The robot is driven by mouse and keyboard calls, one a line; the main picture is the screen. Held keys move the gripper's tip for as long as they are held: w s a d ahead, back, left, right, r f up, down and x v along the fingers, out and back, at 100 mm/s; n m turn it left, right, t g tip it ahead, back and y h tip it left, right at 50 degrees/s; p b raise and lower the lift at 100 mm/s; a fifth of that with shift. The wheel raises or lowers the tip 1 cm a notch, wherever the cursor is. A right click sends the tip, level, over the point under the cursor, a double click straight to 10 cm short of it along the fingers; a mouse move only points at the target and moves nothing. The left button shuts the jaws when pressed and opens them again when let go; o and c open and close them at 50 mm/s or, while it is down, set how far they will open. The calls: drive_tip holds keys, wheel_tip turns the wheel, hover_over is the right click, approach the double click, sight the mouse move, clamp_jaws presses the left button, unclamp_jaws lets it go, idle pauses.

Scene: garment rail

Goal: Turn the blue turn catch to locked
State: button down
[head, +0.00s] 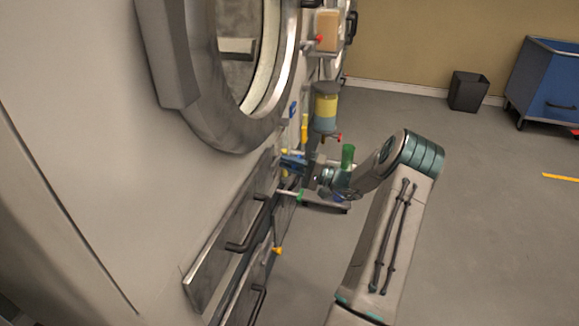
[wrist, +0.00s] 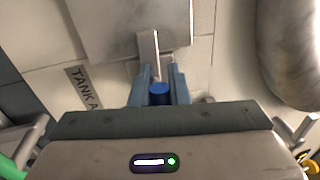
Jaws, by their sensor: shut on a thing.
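The blue turn catch (wrist: 160,94) shows in the wrist view as a round blue knob on the pale machine front. A light grey bar (wrist: 148,48) runs up from it, partly over a grey metal plate. My gripper (wrist: 161,78) has its two blue-grey fingers on either side of the catch and is shut on it. In the head view my gripper (head: 293,163) is at the machine front, below and right of the round door. The catch cannot be made out there, hidden by the fingers.
A "TANK A" label (wrist: 84,88) is left of the catch. The round door ring (head: 225,130) is up and left of my gripper. A yellow-and-blue container (head: 325,108), a green piece (head: 348,155) and drawer handles (head: 248,232) are near.

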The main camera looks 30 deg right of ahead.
drive_tip(key=shift+n, duration=0.4)
drive_tip(key=c, duration=1.4)
unclamp_jaws()
drive_tip(key=shift+p+v, duration=1.7)
drive_tip(key=shift+v, duration=5.3)
drive_tip(key=shift+w+d+f, duration=0.1)
drive_tip(key=shift+w, duration=0.05)
